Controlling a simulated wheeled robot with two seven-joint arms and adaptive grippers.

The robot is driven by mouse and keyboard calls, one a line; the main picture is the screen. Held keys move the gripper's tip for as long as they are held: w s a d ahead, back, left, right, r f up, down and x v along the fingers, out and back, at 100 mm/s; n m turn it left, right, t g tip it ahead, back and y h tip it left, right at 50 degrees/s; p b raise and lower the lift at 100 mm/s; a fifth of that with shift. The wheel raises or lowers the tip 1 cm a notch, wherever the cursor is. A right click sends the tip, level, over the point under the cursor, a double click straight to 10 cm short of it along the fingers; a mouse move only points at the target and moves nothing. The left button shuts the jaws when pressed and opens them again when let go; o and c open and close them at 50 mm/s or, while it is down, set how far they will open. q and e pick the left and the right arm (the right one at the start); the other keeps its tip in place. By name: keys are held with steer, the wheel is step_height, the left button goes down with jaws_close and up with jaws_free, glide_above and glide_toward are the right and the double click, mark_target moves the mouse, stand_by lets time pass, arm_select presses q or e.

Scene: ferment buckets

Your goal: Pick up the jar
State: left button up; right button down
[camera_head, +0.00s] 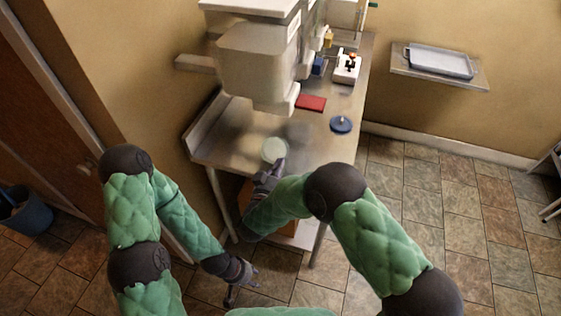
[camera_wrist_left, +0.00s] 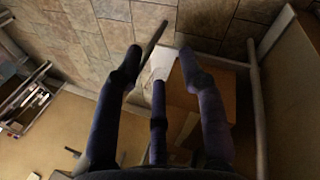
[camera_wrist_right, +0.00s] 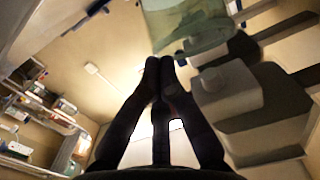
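A pale, greenish, translucent jar (camera_head: 274,150) stands on the near end of the steel table (camera_head: 225,150). It also shows at the top of the right wrist view (camera_wrist_right: 185,25). My right gripper (camera_head: 276,168) is at the jar's near side. In the right wrist view its fingertips (camera_wrist_right: 166,68) are together with nothing seen between them, just below the jar; I cannot tell whether they touch it. My left gripper (camera_head: 240,284) is low, in front of the table and above the floor. In the left wrist view its fingers (camera_wrist_left: 160,65) are spread and empty.
A large white machine (camera_head: 258,60) stands on the table behind the jar. A red item (camera_head: 311,102) and a blue round item (camera_head: 341,124) lie farther back. A brown box (camera_wrist_left: 207,97) is under the table. A wall shelf holds a grey tray (camera_head: 440,60).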

arm_select(q)
steer(key=shift+w, duration=0.1)
steer(key=shift+c, duration=1)
steer(key=w+a+r+n+t+y, duration=0.1)
steer(key=w+a+r+n+y, duration=0.1)
steer(key=w+a+r+n, duration=0.35)
steer(key=w+a+r+n+t+y, duration=0.1)
steer(key=w+a+r+n+t, duration=0.15)
steer(key=w+n, duration=0.65)
steer(key=w+a+r+n+t+y, duration=0.15)
steer(key=w+a+r+n, duration=0.25)
steer(key=w, duration=0.6)
steer(key=w+d+r+n, duration=0.2)
steer(key=w+d+r, duration=0.25)
steer(key=r, duration=0.45)
steer(key=w+d+r+m+t+h, duration=0.1)
steer(key=d+r+t+h, duration=0.1)
steer(key=d+r, duration=1.1)
step_height(320, 180, up, 2)
steer(key=shift+w+r+t, duration=0.15)
steer(key=shift+w+t, duration=0.2)
steer(key=shift+t, duration=0.05)
steer(key=shift+m, duration=0.25)
